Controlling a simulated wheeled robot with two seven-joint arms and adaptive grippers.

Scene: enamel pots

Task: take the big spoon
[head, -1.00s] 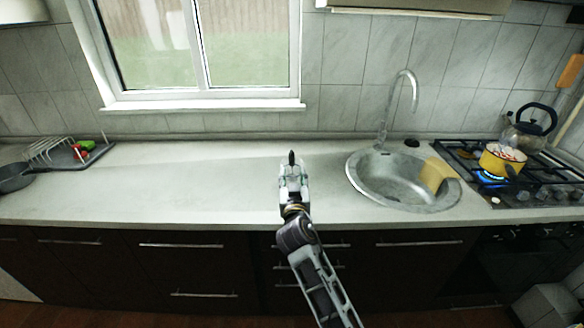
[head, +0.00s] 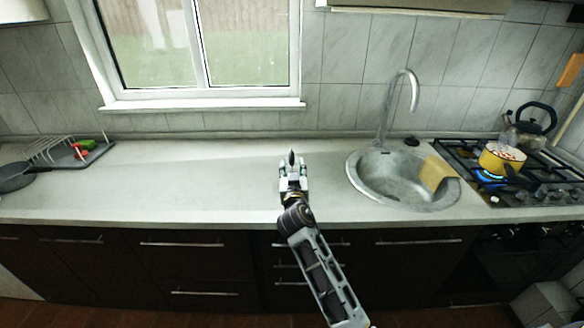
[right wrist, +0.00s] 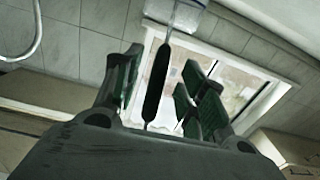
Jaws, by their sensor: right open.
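A long, dark handle (right wrist: 157,82), apparently the big spoon's, shows between my right fingers in the right wrist view, with a shiny pale part above it. In the head view a small dark tip (head: 291,158) sticks up between the fingertips; the rest is hidden by my gripper. My right gripper (head: 292,173) is open, its green-padded fingers (right wrist: 160,84) on either side of the handle. I cannot tell whether they touch it. My left gripper is not in view.
The sink (head: 390,185) with a yellowish board (head: 436,172) lies right of my gripper. Further right, a yellow pot (head: 501,159) stands on the lit stove with a kettle (head: 530,127). A dish rack (head: 50,150) and dark pan (head: 14,178) are far left. The counter (head: 180,190) between is clear.

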